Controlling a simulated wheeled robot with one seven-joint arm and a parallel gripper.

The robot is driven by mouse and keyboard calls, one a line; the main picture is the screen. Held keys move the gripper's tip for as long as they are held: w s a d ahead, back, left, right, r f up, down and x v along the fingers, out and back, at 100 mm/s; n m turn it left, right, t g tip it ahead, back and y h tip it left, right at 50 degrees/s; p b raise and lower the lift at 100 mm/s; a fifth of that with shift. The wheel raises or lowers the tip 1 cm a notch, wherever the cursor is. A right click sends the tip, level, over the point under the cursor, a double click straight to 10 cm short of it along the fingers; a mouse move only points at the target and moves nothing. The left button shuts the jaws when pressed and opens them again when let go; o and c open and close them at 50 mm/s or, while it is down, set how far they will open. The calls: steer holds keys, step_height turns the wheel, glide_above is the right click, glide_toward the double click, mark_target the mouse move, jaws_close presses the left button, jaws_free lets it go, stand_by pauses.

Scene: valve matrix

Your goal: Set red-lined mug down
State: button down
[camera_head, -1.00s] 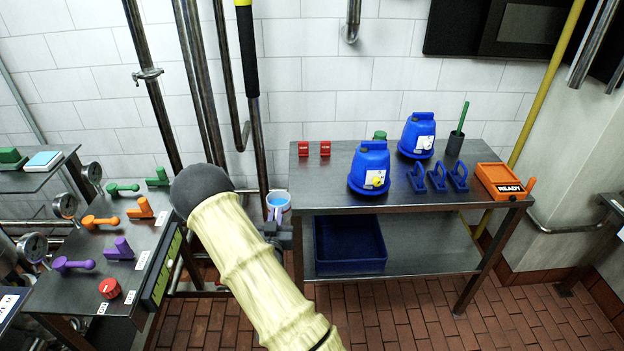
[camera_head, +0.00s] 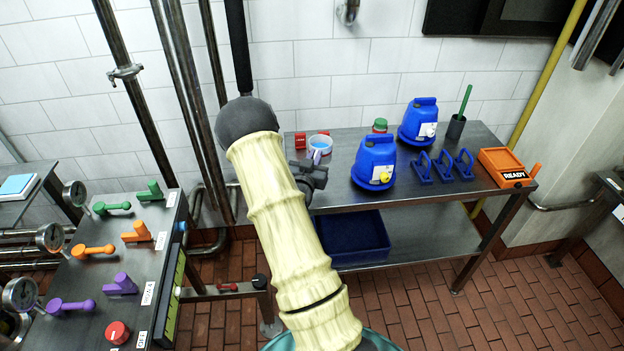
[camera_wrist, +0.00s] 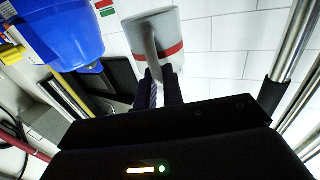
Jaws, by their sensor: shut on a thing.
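The mug (camera_head: 320,143) is pale with a blue inside in the head view. In the wrist view the mug (camera_wrist: 153,35) is white-grey with a red band and a handle facing my gripper. My gripper (camera_wrist: 159,88) is shut on that handle. In the head view my gripper (camera_head: 312,171) is partly hidden by my arm, at the left end of the steel table (camera_head: 410,212). The mug shows over the table's left part; I cannot tell whether it touches the top.
Red blocks (camera_head: 300,141) stand beside the mug in the picture. A blue jug (camera_head: 374,163) is to its right, another (camera_head: 418,122) behind. Blue handles (camera_head: 443,166) and an orange READY box (camera_head: 503,167) stand further right. A blue bin (camera_head: 350,238) sits on the lower shelf.

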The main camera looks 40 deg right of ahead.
steer(key=shift+w+a, duration=0.15)
steer(key=shift+w, duration=0.05)
steer(key=shift+s, duration=0.4)
steer(key=shift+a+f+p, duration=0.15)
steer(key=shift+f+p, duration=0.45)
steer(key=shift+f, duration=2.3)
step_height(320, 180, down, 4)
steer(key=shift+w+f+p, duration=0.1)
steer(key=shift+p, duration=0.3)
steer(key=shift+w, duration=0.1)
